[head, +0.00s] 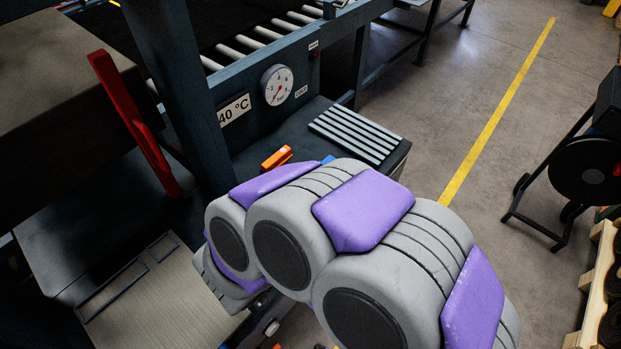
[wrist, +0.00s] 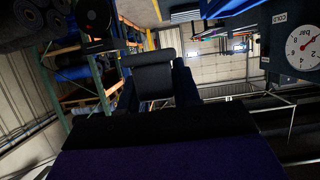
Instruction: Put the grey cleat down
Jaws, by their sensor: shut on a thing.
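My gripper (wrist: 154,82) shows in the wrist view as dark fingers in the middle, shut on a dark grey piece, the grey cleat (wrist: 149,58), which sticks out beyond the fingers. Its edges are dim and hard to make out there. In the head view my grey and purple arm reaches from the lower right toward the middle left, and I cannot make out the cleat or the jaws behind it. Several grey strips (head: 355,134) lie side by side on a dark shelf (head: 312,110) beside the press.
An orange item (head: 277,158) lies on the shelf near my arm. A red lever (head: 134,120) and a dark post stand at the left. A gauge (head: 277,85) is above the shelf. A lighter panel (head: 160,300) is at lower left. Floor right of the shelf is open, up to a reel stand (head: 583,170).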

